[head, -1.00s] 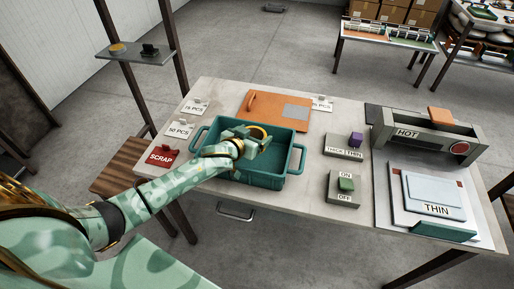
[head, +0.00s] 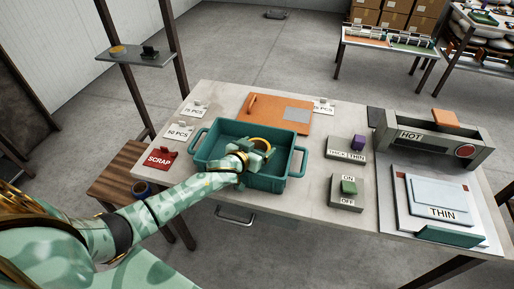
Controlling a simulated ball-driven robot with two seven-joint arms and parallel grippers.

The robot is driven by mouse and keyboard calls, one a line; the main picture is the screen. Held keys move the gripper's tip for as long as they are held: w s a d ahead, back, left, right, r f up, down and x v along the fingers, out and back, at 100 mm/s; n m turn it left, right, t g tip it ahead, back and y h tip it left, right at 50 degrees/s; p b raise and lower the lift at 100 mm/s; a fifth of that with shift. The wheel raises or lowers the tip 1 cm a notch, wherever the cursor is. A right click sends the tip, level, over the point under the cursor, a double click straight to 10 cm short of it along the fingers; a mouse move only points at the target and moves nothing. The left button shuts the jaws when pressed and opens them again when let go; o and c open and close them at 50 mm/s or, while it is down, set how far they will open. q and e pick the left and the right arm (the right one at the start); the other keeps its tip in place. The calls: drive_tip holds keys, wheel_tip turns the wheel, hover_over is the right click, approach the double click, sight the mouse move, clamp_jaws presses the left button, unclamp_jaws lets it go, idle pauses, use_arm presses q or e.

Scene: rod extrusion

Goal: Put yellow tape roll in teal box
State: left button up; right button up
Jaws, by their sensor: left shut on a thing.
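The teal box (head: 210,147) stands on the table, open at the top, with a handle at each end. My left gripper (head: 262,148) is over the right part of the box, low over its inside. It is shut on the yellow tape roll (head: 264,141), whose upper rim shows above the fingers. The gripper hides the lower part of the roll, so I cannot tell whether it touches the box floor. My right gripper is not in view.
An orange board (head: 270,110) lies behind the box. A red SCRAP sign (head: 160,158) stands left of it. Switch blocks (head: 346,190) and the HOT machine (head: 425,140) are to the right.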

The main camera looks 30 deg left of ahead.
use_arm(q)
drive_tip(key=shift+s+f, duration=0.3)
drive_tip(key=shift+f, duration=0.35)
drive_tip(key=o, duration=1.1)
drive_tip(key=shift+s+d+f, duration=0.1)
drive_tip(key=shift+f, duration=0.05)
drive_tip(key=shift+c, duration=0.2)
drive_tip(key=shift+r, duration=0.2)
drive_tip(key=shift+r+p, duration=0.5)
drive_tip(key=p+v, duration=0.3)
drive_tip(key=v, duration=0.8)
drive_tip(key=shift+r, duration=0.4)
drive_tip(key=shift+s, duration=0.1)
